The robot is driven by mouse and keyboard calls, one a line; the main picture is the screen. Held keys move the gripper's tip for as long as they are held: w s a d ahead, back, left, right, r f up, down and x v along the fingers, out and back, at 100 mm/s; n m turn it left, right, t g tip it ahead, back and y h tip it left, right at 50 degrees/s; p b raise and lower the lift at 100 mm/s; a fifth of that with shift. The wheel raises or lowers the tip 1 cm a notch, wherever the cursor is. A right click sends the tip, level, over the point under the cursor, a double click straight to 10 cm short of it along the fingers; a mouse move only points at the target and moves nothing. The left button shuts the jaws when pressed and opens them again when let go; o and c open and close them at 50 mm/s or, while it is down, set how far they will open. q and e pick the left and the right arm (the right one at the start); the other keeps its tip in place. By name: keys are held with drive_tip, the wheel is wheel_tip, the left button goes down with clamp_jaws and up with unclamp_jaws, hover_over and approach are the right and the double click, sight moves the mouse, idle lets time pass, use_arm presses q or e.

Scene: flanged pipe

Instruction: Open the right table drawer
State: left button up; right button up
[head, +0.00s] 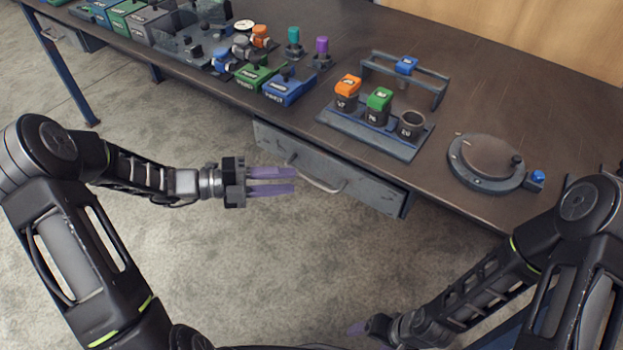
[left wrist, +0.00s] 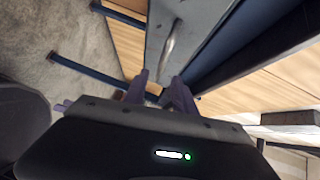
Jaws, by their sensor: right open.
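The right table drawer (head: 365,183) has a grey front under the table edge, with a curved metal handle (head: 322,186). It looks shut or nearly so; I cannot tell exactly. My left gripper (head: 295,180) has purple fingers, parted and empty, pointing at the handle's left part in the head view. In the left wrist view the handle (left wrist: 171,45) lies ahead of the parted fingertips (left wrist: 160,80), with no contact visible. The drawer front (left wrist: 192,25) shows beside it. My right gripper (head: 358,328) is low, near the bottom edge, mostly hidden by its arm, away from the drawer.
The dark tabletop (head: 470,100) holds a rack (head: 375,135) with orange and green capped parts, a round flange plate (head: 487,163), and several coloured boxes. Another drawer (head: 70,33) is at the far left. The floor before the drawer is clear.

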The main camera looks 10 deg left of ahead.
sight(311, 179)
use_arm(q)
drive_tip(key=x, duration=0.6)
drive_tip(key=shift+w+d+b, duration=0.1)
drive_tip(key=shift+d+b, duration=0.2)
drive_tip(key=shift+b, duration=0.1)
drive_tip(key=shift+c, duration=0.4)
clamp_jaws()
drive_tip(key=shift+f, duration=0.1)
idle(0.5)
